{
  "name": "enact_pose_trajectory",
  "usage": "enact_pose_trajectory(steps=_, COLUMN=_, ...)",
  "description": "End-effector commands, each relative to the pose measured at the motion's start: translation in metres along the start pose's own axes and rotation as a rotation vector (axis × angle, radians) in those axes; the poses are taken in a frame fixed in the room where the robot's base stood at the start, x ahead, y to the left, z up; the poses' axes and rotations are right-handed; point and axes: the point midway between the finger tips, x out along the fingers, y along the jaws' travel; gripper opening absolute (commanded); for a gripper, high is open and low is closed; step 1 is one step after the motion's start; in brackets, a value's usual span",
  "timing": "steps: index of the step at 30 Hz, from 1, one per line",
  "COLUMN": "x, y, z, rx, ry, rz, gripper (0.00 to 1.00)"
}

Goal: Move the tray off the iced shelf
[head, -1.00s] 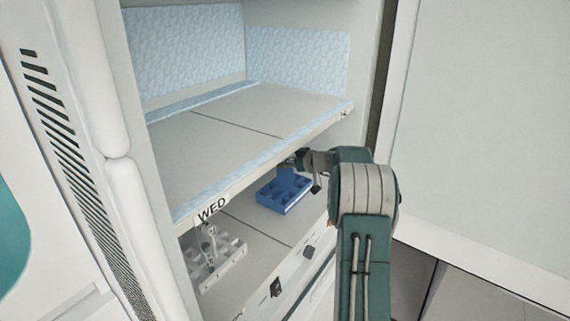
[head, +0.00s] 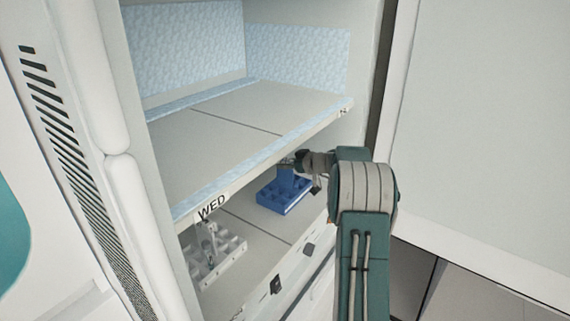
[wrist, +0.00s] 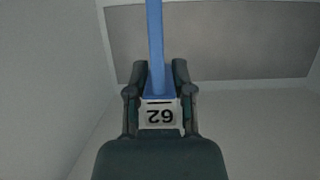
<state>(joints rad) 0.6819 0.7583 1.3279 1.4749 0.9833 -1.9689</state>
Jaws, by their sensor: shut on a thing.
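A blue tray (head: 283,203) with small compartments is at the right of the lower shelf, below the frosted upper shelf (head: 225,128). My gripper (head: 292,163) is at the tray's upright blue part, just under the upper shelf's front edge. In the wrist view my gripper (wrist: 159,90) is shut on this blue part (wrist: 155,45), with a label (wrist: 160,114) showing upside-down digits between the fingers. I cannot tell whether the tray touches the lower shelf.
A white tray (head: 218,262) with a handle stands at the left of the lower shelf. The upper shelf is bare, with frost along its edges and on the walls behind. The cabinet side (head: 365,75) is close at right.

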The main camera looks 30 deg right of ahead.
Motion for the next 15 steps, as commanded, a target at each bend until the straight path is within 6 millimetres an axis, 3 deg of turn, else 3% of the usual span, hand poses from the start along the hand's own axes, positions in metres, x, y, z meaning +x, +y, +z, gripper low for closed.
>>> enact_pose_trajectory(steps=8, x=0.0005, y=0.0, z=0.001, rx=-0.001, ry=0.001, rz=0.0, gripper=0.0)
enact_pose_trajectory(steps=9, x=0.0005, y=0.0, z=0.001, rx=-0.001, ry=0.001, rz=0.0, gripper=0.48)
enact_pose_trajectory(steps=10, x=0.0005, y=0.0, z=0.0009, rx=-0.001, ry=0.001, rz=0.0, gripper=0.62)
enact_pose_trajectory(steps=11, x=0.0005, y=0.0, z=0.0009, rx=-0.001, ry=0.001, rz=0.0, gripper=0.71)
enact_pose_trajectory(steps=15, x=0.0006, y=0.0, z=0.0011, rx=-0.001, ry=0.001, rz=0.0, gripper=0.71)
